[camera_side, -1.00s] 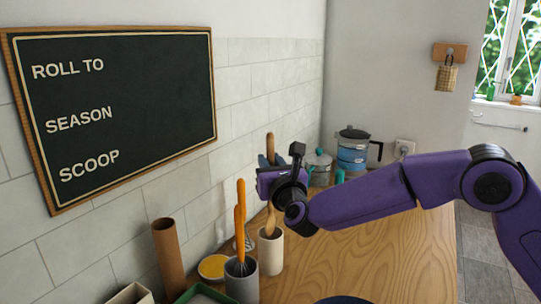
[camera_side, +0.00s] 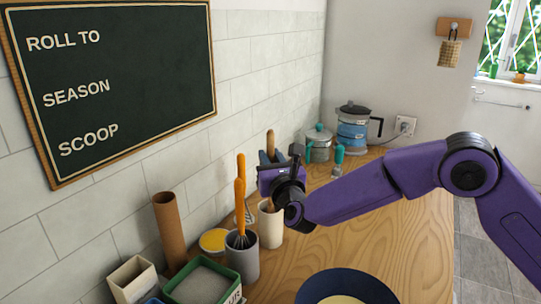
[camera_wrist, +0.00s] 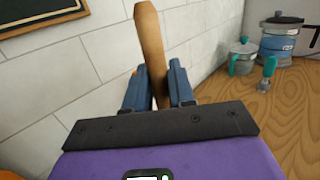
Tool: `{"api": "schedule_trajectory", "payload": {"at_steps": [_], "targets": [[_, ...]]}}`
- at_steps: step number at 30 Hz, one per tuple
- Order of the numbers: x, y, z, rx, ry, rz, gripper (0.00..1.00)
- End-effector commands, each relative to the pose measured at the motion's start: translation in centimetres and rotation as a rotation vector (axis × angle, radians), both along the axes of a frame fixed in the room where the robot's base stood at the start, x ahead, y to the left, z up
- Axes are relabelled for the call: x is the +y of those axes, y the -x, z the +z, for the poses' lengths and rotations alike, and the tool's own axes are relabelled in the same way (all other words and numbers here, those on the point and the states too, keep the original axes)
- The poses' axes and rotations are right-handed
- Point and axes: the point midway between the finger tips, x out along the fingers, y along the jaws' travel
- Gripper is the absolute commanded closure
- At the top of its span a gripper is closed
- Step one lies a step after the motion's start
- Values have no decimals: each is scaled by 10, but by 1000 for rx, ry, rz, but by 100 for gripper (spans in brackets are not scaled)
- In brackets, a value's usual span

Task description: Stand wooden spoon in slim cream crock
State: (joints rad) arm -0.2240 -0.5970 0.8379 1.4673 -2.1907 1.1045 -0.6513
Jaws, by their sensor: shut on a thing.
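The wooden spoon (camera_side: 270,143) is upright between the blue fingers of my gripper (camera_side: 273,157), which is shut on its handle. In the wrist view the spoon (camera_wrist: 149,38) rises above my gripper (camera_wrist: 157,82), leaning slightly left. The slim cream crock (camera_side: 270,229) stands on the counter just below my gripper. The spoon's lower part shows at the crock's mouth and appears to be inside it. My purple gripper body hides the middle of the spoon and part of the crock's rim. How deep the spoon reaches is hidden.
A grey crock (camera_side: 243,262) with orange-handled utensils stands close to the left of the cream crock. A brown tube (camera_side: 168,230), green tray (camera_side: 203,283) and dark bowl (camera_side: 350,284) are nearer. Pots (camera_side: 352,130) stand behind. The counter's right part (camera_side: 400,230) is clear.

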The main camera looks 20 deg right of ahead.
Motion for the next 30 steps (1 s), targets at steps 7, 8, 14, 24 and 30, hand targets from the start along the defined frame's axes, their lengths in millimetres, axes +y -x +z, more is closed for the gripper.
{"api": "schedule_trajectory", "payload": {"at_steps": [7, 8, 14, 24, 30], "targets": [[0, 0, 0, -1, 0, 0, 100], [0, 0, 0, -1, 0, 0, 73], [0, 0, 0, 0, 0, 0, 46], [1, 10, -1, 1, 0, 2, 46], [1, 40, -3, 1, 2, 5, 46]]}}
